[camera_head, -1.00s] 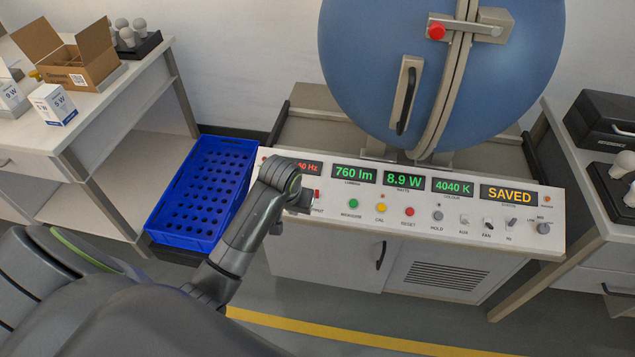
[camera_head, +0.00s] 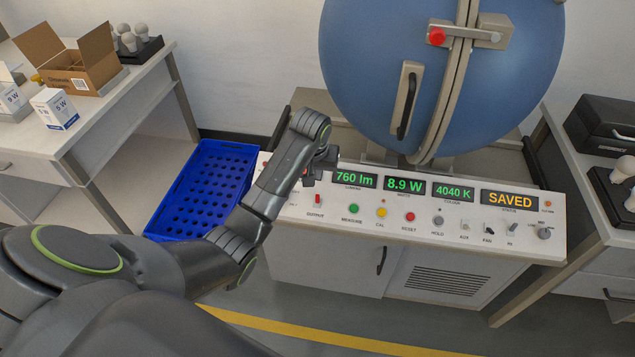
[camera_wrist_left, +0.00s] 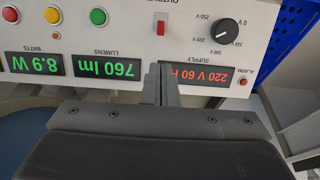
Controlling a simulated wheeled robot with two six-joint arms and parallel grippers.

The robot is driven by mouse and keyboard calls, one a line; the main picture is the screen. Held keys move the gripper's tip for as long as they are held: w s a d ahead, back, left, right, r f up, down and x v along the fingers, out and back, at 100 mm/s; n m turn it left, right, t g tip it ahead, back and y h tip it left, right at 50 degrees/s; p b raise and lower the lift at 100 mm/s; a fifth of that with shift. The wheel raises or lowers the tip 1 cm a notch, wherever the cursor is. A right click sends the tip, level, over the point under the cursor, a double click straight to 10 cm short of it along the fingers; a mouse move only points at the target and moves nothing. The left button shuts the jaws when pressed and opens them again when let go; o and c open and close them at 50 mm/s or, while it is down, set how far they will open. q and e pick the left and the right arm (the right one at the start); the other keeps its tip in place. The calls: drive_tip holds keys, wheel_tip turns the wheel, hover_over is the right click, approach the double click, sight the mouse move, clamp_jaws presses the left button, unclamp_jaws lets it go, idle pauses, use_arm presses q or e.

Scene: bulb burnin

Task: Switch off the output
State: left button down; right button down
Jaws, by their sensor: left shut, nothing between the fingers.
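The red OUTPUT switch (camera_head: 318,199) stands on the sloping front of the white control panel (camera_head: 390,228), left of the green MEASURE button. In the left wrist view the red switch (camera_wrist_left: 161,27) appears upside down beyond the fingertips. Which way its rocker is set I cannot tell. My left gripper (camera_head: 318,172) is shut and empty, above the panel's left part near the supply and lumens displays. In the wrist view its fingers (camera_wrist_left: 160,75) sit between those displays, apart from the switch. My right gripper is not in view.
A black supply dial (camera_wrist_left: 227,31) is beside the switch. A blue sphere (camera_head: 440,60) stands behind the panel, and a blue crate (camera_head: 180,200) lies left of it.

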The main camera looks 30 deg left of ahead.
sight(318, 189)
use_arm(q)
drive_tip(key=x, duration=0.9)
drive_tip(key=shift+w+a+f+b, duration=0.1)
drive_tip(key=shift+w+f+b, duration=0.05)
drive_tip(key=shift+f+b, duration=0.2)
drive_tip(key=shift+r, duration=0.1)
drive_tip(key=shift+s+t+p, duration=0.2)
drive_tip(key=shift+t+p, duration=0.2)
drive_tip(key=shift+p, duration=0.05)
